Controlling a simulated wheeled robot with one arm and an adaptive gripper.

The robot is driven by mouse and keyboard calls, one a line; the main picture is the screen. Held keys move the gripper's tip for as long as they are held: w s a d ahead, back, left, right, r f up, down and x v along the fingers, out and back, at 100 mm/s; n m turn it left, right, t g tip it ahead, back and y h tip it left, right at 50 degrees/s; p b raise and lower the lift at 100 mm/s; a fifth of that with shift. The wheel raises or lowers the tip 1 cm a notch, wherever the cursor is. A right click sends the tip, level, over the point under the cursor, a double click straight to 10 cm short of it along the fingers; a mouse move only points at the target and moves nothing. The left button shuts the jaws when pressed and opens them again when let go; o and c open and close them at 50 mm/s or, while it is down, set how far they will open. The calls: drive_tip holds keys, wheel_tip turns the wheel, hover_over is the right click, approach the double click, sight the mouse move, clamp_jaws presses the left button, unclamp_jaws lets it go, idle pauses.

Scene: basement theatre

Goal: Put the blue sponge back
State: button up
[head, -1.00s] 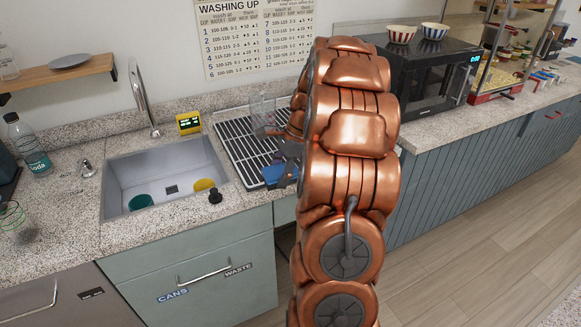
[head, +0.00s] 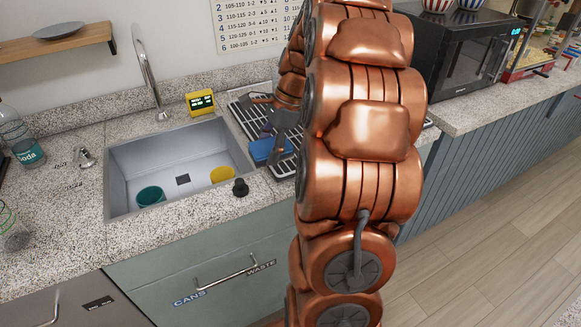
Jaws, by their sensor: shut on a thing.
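The blue sponge (head: 266,150) is held in my gripper (head: 272,140), over the front left part of the black ribbed drying rack, just right of the sink. My gripper is shut on it, and my copper arm hides part of the rack and whatever lies behind it. I cannot tell whether the sponge touches the rack. The sink (head: 150,170) is to the left, with a teal round thing (head: 151,195) and a yellow round thing (head: 222,174) inside it.
A yellow timer (head: 200,102) stands behind the sink near the tap (head: 150,75). A black stopper (head: 240,187) is on the counter's front edge. A soda bottle (head: 20,140) stands at left. The microwave (head: 460,50) is right of my arm.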

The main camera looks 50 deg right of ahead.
drive_tip(key=s+a+f+b, duration=0.1)
drive_tip(key=s+a+b, duration=0.3)
drive_tip(key=a+b, duration=0.15)
drive_tip(key=shift+n, duration=0.3)
drive_tip(key=w+d+p, duration=0.1)
drive_tip(key=d, duration=0.3)
drive_tip(key=w+d+f+p, duration=0.1)
drive_tip(key=w+d, duration=0.1)
drive_tip(key=d, duration=0.3)
drive_tip(key=w+d+p, duration=0.1)
drive_tip(key=w+d, duration=0.1)
drive_tip(key=d, duration=0.3)
drive_tip(key=shift+d+f, duration=0.15)
drive_tip(key=shift+f, duration=0.1)
drive_tip(key=shift+w+f+p, duration=0.1)
drive_tip(key=shift+f+p, duration=0.3)
drive_tip(key=shift+f, duration=1.4)
drive_tip(key=shift+f, duration=0.35)
drive_tip(key=shift+o, duration=0.3)
drive_tip(key=shift+f, duration=0.35)
drive_tip(key=o, duration=0.7)
drive_tip(key=shift+f, duration=0.1)
drive_tip(key=o, duration=0.4)
drive_tip(key=shift+f, duration=0.1)
